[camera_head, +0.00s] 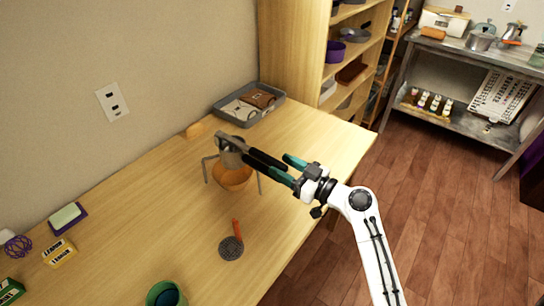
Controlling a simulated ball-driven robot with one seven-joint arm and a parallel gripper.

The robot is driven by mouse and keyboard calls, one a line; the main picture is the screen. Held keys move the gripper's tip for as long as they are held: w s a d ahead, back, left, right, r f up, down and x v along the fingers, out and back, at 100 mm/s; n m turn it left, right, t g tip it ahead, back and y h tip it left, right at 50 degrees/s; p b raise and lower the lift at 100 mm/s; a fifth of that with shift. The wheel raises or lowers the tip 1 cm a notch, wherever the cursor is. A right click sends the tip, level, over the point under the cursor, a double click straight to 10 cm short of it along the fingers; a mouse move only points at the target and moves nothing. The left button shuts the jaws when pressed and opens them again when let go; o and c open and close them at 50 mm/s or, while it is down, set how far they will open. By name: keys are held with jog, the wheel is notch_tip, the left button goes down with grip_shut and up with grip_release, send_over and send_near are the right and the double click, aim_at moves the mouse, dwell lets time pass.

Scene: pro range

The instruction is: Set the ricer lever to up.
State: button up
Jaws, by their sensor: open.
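The ricer (231,158) is a grey metal press on thin legs, standing on the wooden table. Its grey upper arm slants from the upper left down to the right, ending in dark, bar-like parts (262,159) that I take for the lever handle. An orange bowl (232,180) sits beneath the ricer. My gripper (283,167), with teal fingers, is open at the right of the ricer. Its fingers lie on either side of the dark handle end. I cannot tell whether they touch it, and the handle's far end is partly hidden.
A grey tray (270,97) stands behind the ricer. A wooden shelf (296,50) rises beyond the table.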

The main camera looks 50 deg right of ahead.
aim_at(272, 159)
jog(key=shift+w+p, duration=0.45)
jog(key=shift+w, duration=1.75)
grip_shut()
